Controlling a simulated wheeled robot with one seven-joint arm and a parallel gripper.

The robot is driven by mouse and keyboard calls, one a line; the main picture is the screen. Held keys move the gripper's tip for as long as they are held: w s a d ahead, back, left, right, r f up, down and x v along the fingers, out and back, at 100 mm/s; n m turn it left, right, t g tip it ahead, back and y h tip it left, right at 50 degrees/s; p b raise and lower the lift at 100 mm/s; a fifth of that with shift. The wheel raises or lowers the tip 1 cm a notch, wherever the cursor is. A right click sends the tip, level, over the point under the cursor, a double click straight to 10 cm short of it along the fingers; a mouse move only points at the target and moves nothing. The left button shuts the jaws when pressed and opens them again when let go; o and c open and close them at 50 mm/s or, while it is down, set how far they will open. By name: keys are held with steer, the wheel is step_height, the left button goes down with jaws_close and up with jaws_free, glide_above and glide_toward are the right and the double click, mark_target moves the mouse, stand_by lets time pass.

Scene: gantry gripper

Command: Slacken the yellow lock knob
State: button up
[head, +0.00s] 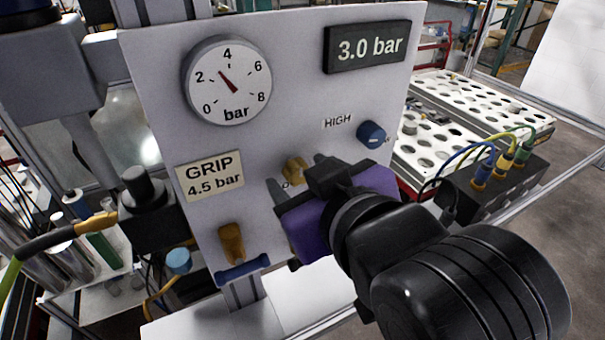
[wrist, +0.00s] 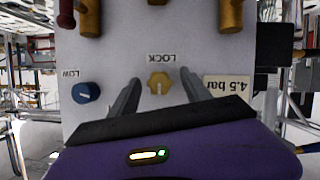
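The yellow lock knob (head: 295,170) sits on the grey-white panel (head: 290,70), partly hidden by my gripper in the head view. In the wrist view the knob (wrist: 159,84) shows whole, under an upside-down LOCK label (wrist: 161,58). My gripper (head: 294,171) is open, with its purple body in front of the panel. In the wrist view its two dark fingers (wrist: 160,80) stand on either side of the knob, with a visible gap on each side. How far the tips are from the panel is hard to tell.
A blue knob (head: 371,134) is right of the yellow one. The round gauge (head: 228,81) points between 2 and 4; the display (head: 367,46) reads 3.0 bar. A GRIP 4.5 bar label (head: 210,176) is left. An orange-brown handle (head: 231,243) juts out lower left.

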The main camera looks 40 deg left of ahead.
steer(key=shift+r, duration=0.1)
steer(key=v, duration=0.7)
steer(key=shift+s+d+b, duration=0.2)
steer(key=shift+d+b, duration=0.1)
steer(key=shift+b, duration=0.05)
steer(key=shift+r, duration=0.15)
step_height(320, 180, up, 7)
steer(key=w+t+y, duration=0.2)
steer(key=y, duration=0.1)
steer(key=w+d+m+t, duration=0.3)
steer(key=m+t, duration=0.1)
steer(key=w+d+f+m+t+h, duration=0.1)
steer(key=d+f+m+t+h, duration=0.4)
steer(key=d, duration=0.4)
steer(key=d+f+m+t+h, duration=0.3)
steer(key=d+f+m, duration=0.2)
steer(key=d+f, duration=0.35)
steer(key=s+d+f+g+h, duration=0.1)
steer(key=s+d+f+h, duration=0.1)
steer(key=s+d+f, duration=0.3)
steer(key=s+d+f+g+h, duration=0.2)
steer(key=s+d+f, duration=0.3)
steer(key=s+f, duration=0.3)
steer(key=s+d+f+m+g+h, duration=0.1)
steer(key=s+d+f, duration=0.5)
steer(key=s, duration=0.6)
steer(key=shift+f+g+h, duration=0.7)
steer(key=shift+f+h, duration=0.1)
steer(key=shift+h, duration=0.3)
